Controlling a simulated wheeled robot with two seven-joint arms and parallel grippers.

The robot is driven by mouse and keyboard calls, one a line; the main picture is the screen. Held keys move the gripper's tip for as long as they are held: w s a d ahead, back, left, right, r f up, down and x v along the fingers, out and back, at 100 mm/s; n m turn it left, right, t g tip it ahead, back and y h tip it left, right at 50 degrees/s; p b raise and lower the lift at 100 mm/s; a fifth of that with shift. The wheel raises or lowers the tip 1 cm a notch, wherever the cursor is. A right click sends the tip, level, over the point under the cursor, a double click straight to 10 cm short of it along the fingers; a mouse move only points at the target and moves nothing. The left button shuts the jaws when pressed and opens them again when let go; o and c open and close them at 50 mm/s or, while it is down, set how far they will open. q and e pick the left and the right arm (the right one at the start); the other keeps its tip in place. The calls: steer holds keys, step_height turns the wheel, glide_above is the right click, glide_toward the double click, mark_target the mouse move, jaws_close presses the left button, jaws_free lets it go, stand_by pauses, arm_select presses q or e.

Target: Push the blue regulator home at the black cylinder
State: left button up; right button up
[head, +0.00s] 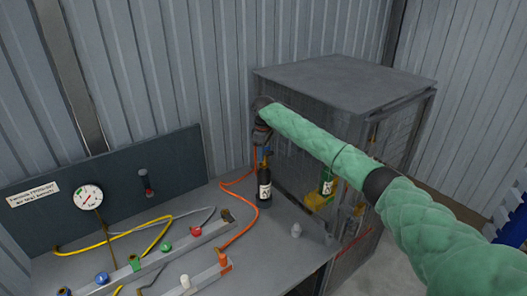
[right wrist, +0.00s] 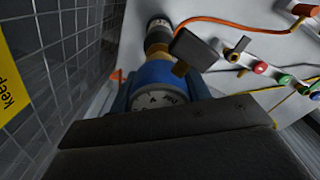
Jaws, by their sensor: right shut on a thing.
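The black cylinder (head: 264,188) stands upright on the grey bench, with a pale label on its side. The blue regulator (head: 263,153) is directly above its top, in line with it. My right gripper (head: 262,139) is shut on the blue regulator from above. In the right wrist view the regulator (right wrist: 155,73) sits between my fingers with its round gauge face toward the camera, and the black cylinder (right wrist: 158,32) shows beyond it. I cannot tell whether the regulator and cylinder are fully joined. My left gripper is not in view.
An orange hose (head: 233,234) runs from near the regulator across the bench. A rail with coloured knobs (head: 166,247), yellow hoses and a dial gauge (head: 88,197) are on the left.

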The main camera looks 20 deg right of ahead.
steer(key=shift+f, duration=1.4)
stand_by(1.7)
steer(key=o, duration=1.1)
